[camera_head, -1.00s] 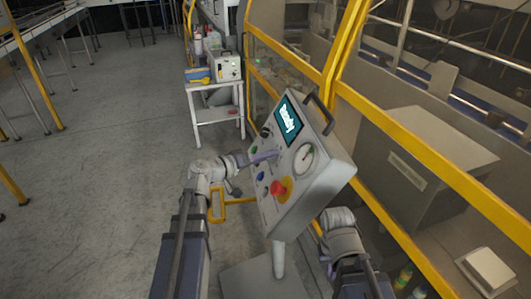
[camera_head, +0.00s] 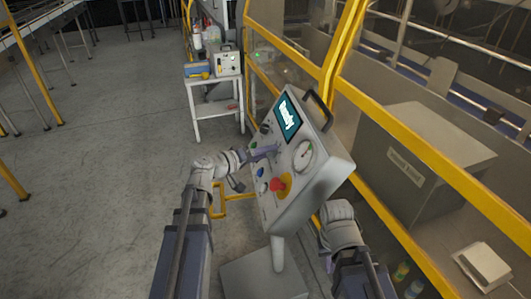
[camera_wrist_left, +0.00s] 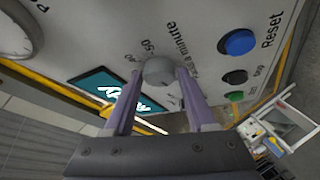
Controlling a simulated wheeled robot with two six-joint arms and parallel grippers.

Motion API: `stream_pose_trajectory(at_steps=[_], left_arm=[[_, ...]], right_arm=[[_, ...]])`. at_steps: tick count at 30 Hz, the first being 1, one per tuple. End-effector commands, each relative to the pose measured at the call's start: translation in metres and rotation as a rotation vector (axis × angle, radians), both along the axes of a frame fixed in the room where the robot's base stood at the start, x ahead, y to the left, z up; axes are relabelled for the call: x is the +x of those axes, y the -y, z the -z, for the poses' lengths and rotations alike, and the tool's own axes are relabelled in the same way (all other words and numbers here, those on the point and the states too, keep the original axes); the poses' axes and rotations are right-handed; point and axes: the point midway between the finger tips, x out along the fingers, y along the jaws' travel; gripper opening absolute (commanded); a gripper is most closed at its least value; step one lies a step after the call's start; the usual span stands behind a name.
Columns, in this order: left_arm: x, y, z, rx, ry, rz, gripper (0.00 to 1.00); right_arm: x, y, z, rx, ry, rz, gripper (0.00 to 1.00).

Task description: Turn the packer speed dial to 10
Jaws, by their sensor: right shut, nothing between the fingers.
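The tilted grey control panel (camera_head: 316,185) stands on a post at the middle of the head view. The speed dial (camera_wrist_left: 158,72) is a round grey knob in the left wrist view, beside printed numbers and partly hidden lettering ending in "a minute". My left gripper (camera_head: 272,150) reaches the panel face from the left. In the wrist view its two purple fingers (camera_wrist_left: 160,80) stand on either side of the knob, very close to it. I cannot tell whether they press on it. The dial's pointer is not readable. My right arm hangs at the lower right; its fingers are hidden.
The panel also carries a lit screen (camera_head: 287,116), a round gauge (camera_head: 303,155), a red knob on yellow (camera_head: 280,186) and a blue reset button (camera_wrist_left: 238,42). A yellow guard rail (camera_head: 430,145) runs close behind it. Open floor lies left.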

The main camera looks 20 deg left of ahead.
Motion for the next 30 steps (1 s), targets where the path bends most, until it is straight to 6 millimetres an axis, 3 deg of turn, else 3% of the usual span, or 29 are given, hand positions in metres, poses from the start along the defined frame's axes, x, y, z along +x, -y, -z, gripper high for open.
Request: stream_pose_trajectory(at_steps=[10, 21, 30], left_arm=[[-0.004, -0.003, -0.002, 0.002, 0.001, -0.001, 0.61], [-0.048, -0.035, -0.015, 0.001, 0.001, -0.002, 0.61], [-0.061, -0.046, -0.018, 0.001, 0.001, 0.0, 0.61]], right_arm=[[0.0, 0.0, -0.002, 0.0, 0.0, 0.0, 0.0], [0.0, 0.0, -0.015, 0.0, -0.001, -0.001, 0.0], [0.0, 0.0, -0.018, 0.0, -0.001, -0.002, 0.0]])
